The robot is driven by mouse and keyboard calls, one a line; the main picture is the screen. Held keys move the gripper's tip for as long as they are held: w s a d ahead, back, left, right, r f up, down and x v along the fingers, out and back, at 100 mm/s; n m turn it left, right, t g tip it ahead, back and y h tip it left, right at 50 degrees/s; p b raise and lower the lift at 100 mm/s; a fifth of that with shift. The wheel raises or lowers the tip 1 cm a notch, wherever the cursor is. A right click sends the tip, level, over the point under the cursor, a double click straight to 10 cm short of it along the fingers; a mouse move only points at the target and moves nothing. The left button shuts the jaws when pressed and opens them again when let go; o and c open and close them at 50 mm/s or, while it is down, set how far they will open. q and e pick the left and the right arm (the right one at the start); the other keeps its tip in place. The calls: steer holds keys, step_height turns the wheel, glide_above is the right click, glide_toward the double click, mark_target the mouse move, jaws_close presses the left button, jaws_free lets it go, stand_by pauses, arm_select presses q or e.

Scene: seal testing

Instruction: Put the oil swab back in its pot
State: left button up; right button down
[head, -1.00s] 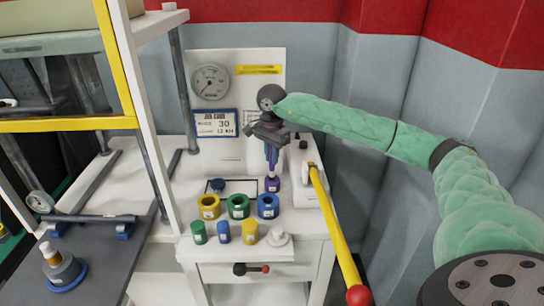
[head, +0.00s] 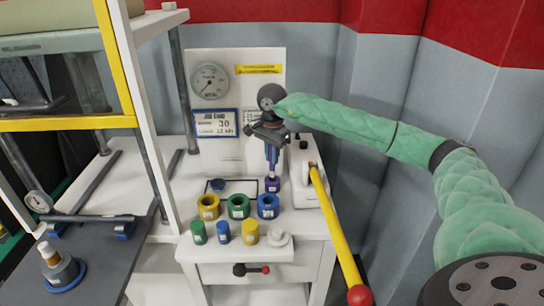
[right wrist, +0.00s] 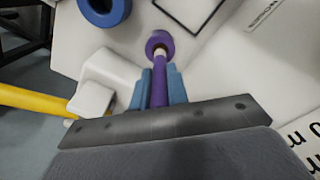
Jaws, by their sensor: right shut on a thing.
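The oil swab (right wrist: 158,92) has a purple handle and a pale end. My right gripper (right wrist: 159,78) is shut on its handle, with the blue fingers on both sides. The purple pot (right wrist: 159,42) is straight beyond the fingers in the right wrist view, and the swab's pale end is at its mouth. How deep the end sits in it I cannot tell. In the head view the right gripper (head: 272,155) points down over the purple pot (head: 272,185) at the back right of the white bench. My left gripper is not in view.
A white device with a yellow lever (head: 335,235) is close on the right. A gauge panel (head: 237,75) stands behind.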

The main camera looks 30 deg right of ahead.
mark_target(272, 170)
steer(key=shift+f, duration=0.15)
stand_by(0.3)
steer(key=shift+f+b, duration=1.9)
steer(key=shift+f, duration=0.4)
steer(key=shift+b, duration=0.3)
steer(key=shift+f+b, duration=0.25)
steer(key=shift+b, duration=0.05)
steer(key=c, duration=1.7)
jaws_free()
steer(key=o, duration=0.6)
